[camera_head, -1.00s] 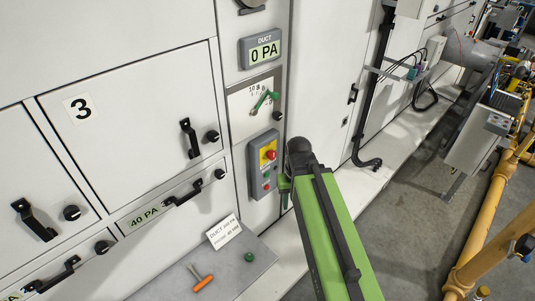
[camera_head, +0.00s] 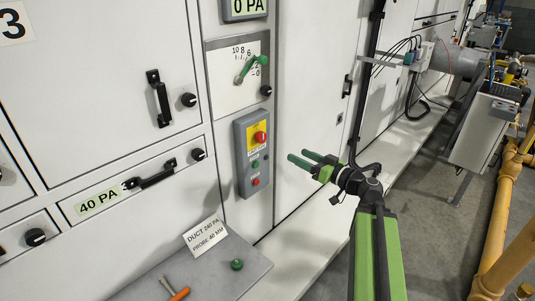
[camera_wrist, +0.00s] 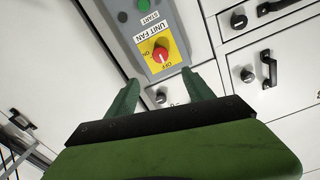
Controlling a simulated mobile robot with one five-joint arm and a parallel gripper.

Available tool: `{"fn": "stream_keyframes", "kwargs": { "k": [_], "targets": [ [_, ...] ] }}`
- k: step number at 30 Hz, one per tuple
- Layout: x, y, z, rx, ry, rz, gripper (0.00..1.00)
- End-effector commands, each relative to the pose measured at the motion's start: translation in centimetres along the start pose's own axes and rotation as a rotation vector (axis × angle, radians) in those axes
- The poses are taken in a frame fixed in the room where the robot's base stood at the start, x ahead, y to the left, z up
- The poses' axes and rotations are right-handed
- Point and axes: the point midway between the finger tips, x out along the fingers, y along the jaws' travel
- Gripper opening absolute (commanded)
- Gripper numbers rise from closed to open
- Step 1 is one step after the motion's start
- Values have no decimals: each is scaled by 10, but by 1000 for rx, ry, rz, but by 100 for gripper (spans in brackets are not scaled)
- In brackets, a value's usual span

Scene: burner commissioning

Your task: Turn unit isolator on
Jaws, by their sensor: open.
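The unit isolator is a red knob (camera_head: 260,138) on a yellow plate at the top of a grey control box (camera_head: 240,165) on the cabinet wall. In the wrist view the red knob (camera_wrist: 160,55) appears upside down, with ON and OFF marks and a UNIT FAN label beside it. Which mark it points at is too small to tell for certain. My gripper (camera_head: 297,156) is open and empty, right of the box, its green fingers pointing left. In the wrist view, my gripper's fingertips (camera_wrist: 160,78) lie either side of the box's lower picture edge, apart from the knob.
Below the knob are a green button (camera_head: 255,164) and a red button (camera_head: 256,182). A gauge with a green lever (camera_head: 246,70) is above. A grey shelf (camera_head: 225,275) holds a card (camera_head: 204,236) and an orange-handled tool (camera_head: 180,294). Yellow pipes (camera_head: 495,220) stand at right.

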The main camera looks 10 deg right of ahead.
Motion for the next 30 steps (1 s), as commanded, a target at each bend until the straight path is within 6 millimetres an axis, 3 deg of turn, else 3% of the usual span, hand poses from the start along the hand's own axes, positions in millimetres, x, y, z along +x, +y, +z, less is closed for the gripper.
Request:
{"fn": "stream_keyframes", "kwargs": {
  "k": [5, 8, 21, 25, 30],
  "targets": [
    [4, 0, -3, -3, 6, 0, 61],
    [19, 1, -3, -2, 5, -2, 61],
    [128, 1, -3, -1, 3, -3, 61],
    [154, 1, -3, -1, 3, -2, 61],
    [171, 1, -3, -1, 3, -1, 61]
  ]
}}
